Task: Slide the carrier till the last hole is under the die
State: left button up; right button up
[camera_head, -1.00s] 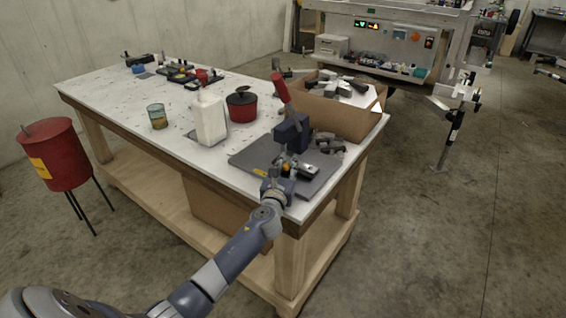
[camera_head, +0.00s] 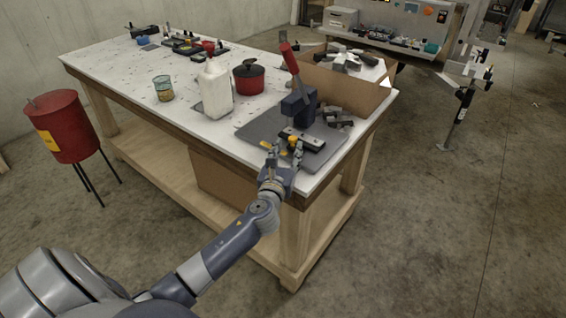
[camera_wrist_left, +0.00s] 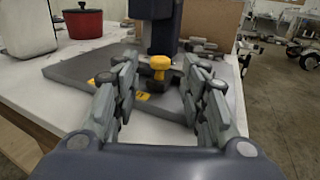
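The press (camera_head: 298,104) is dark blue with a red lever (camera_head: 288,57) and stands on a grey base plate (camera_head: 262,124) at the table's near right corner. The carrier (camera_head: 304,140) is a pale and black strip lying under the press. A yellow knob (camera_head: 293,142) is at its near end, and it also shows in the left wrist view (camera_wrist_left: 159,66). My left gripper (camera_head: 285,153) is open at the plate's near edge. In the left wrist view its fingers (camera_wrist_left: 160,85) are apart, with the knob ahead between them. The die and the carrier's holes cannot be made out.
A cardboard box (camera_head: 345,88) with metal parts stands behind the press. Loose dark parts (camera_head: 334,117) lie right of it. A white jug (camera_head: 215,88), a red pot (camera_head: 249,77) and a glass (camera_head: 163,88) stand to the left. The table's near edge lies below my gripper.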

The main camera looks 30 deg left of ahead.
pick_arm(q)
jog(key=v, duration=0.5)
jog(key=shift+s, duration=0.2)
